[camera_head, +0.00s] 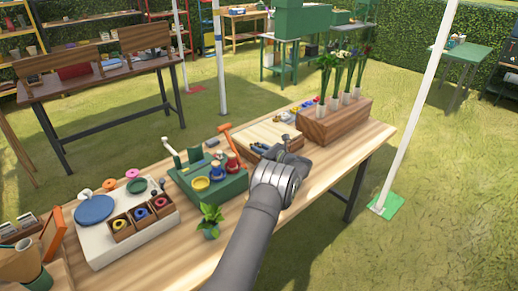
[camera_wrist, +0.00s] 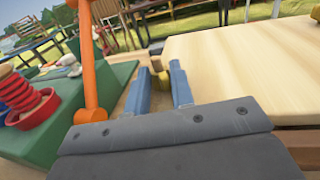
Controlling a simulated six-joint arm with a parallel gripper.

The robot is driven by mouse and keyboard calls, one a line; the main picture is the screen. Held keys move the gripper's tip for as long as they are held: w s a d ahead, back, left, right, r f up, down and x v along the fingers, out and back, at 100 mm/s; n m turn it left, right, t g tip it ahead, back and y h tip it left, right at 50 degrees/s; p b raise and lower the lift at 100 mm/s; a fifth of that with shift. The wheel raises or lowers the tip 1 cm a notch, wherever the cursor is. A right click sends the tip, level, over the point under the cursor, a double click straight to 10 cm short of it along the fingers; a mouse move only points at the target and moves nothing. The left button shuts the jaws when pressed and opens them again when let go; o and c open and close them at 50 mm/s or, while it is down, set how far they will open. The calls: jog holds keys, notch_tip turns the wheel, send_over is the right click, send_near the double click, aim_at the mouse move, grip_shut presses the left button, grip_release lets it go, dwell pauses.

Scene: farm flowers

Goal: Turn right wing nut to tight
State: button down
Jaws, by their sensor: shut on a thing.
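My gripper (camera_head: 261,148) is at the near left edge of the pale wooden press board (camera_head: 268,131) on the table. In the wrist view, its two blue fingers (camera_wrist: 160,88) point away from me, just left of the board (camera_wrist: 245,65). A small brass-yellow piece (camera_wrist: 159,78), which looks like the wing nut, shows between the fingertips. The fingers are shut on it. Its wings and thread are mostly hidden, so I cannot tell how tight it is. In the head view my wrist hides part of the board's near side.
A green tray (camera_head: 207,191) with pots stands left of the board. An orange upright (camera_wrist: 90,70) rises close to the left of my fingers. A wooden flower block (camera_head: 335,123) stands to the right. A small potted plant (camera_head: 210,220) is near the front edge.

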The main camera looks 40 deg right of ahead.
jog(key=shift+m+h, duration=0.3)
jog(key=shift+h, duration=0.1)
jog(key=shift+a+r+m+h, duration=0.1)
jog(key=shift+a+m+h, duration=0.1)
jog(key=shift+m+h, duration=1.05)
jog(key=shift+a+m+h, duration=0.2)
jog(key=shift+m+h, duration=0.45)
jog(key=shift+h, duration=1.1)
jog(key=shift+m+h, duration=0.7)
jog(key=shift+h, duration=0.4)
jog(key=shift+g+h, duration=0.3)
jog(key=c, duration=1.2)
grip_release()
jog(key=shift+o, duration=0.2)
jog(key=v, duration=1.7)
jog(key=shift+s, duration=0.2)
